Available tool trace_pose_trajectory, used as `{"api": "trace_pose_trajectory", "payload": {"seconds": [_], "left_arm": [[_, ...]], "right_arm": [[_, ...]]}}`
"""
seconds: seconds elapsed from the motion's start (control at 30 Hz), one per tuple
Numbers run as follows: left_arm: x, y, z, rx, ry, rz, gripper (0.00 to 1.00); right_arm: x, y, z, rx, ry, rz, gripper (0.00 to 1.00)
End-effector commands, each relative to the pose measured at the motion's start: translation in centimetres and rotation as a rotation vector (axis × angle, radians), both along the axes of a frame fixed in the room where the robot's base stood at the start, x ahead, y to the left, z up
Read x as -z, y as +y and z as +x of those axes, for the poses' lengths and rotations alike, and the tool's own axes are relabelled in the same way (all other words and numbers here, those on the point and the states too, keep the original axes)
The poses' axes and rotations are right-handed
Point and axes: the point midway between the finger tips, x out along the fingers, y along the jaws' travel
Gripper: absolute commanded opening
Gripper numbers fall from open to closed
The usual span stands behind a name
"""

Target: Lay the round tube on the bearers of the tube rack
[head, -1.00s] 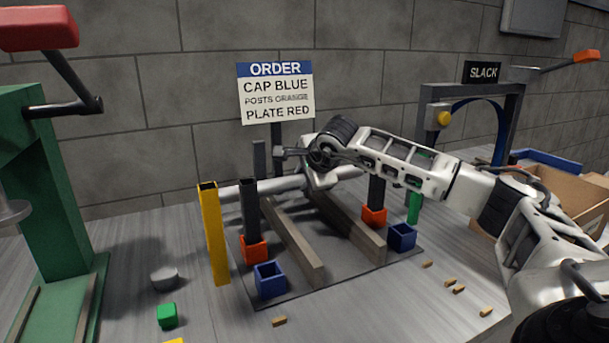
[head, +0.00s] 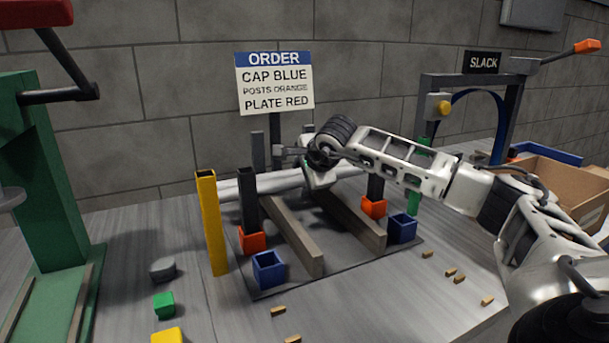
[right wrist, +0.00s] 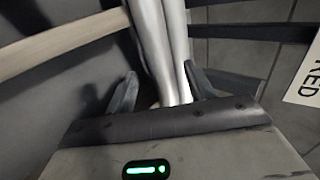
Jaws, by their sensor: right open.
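The light grey round tube (head: 228,191) lies roughly level behind the yellow post and the left dark post, towards the far end of the tube rack. Two parallel pale bars show there; I cannot tell whether both are tubes. The rack's bearers are a left beam (head: 297,238) and a right beam (head: 352,220). My right gripper (head: 318,178) is low at the tube, near the bearers' far ends. In the right wrist view its open fingers (right wrist: 162,92) stand either side of the pale bars (right wrist: 158,45). Contact with the bearers is hidden. My left gripper is out of view.
A yellow post (head: 211,225), orange-based dark posts (head: 249,212) and blue open boxes (head: 268,270) stand around the rack. Several small tan pieces (head: 452,272) lie in front. A green press (head: 50,200) stands left, a cardboard box (head: 560,185) right.

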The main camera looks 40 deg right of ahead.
Motion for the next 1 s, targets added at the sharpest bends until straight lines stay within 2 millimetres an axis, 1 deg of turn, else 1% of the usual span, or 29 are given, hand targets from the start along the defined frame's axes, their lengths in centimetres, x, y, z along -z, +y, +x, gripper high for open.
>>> {"api": "trace_pose_trajectory", "payload": {"seconds": [0.17,0.27,0.5,0.7,0.83,1.0], "left_arm": [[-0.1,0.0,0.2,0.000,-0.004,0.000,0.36],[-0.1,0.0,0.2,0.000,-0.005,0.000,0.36],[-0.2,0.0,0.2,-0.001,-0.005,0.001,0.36],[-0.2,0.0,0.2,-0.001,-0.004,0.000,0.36],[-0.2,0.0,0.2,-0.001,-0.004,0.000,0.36],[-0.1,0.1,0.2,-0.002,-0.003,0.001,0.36]], "right_arm": [[-0.9,0.2,-0.8,-0.001,-0.003,0.000,0.54],[-2.1,0.6,-2.1,-0.002,-0.002,-0.003,0.54],[-6.2,1.9,-6.2,0.000,-0.003,-0.003,0.54],[-9.1,2.9,-9.1,-0.001,-0.005,-0.002,0.54],[-10.3,3.3,-10.3,0.001,-0.003,0.000,0.54],[-10.9,3.5,-11.0,0.000,-0.002,-0.001,0.54]]}}
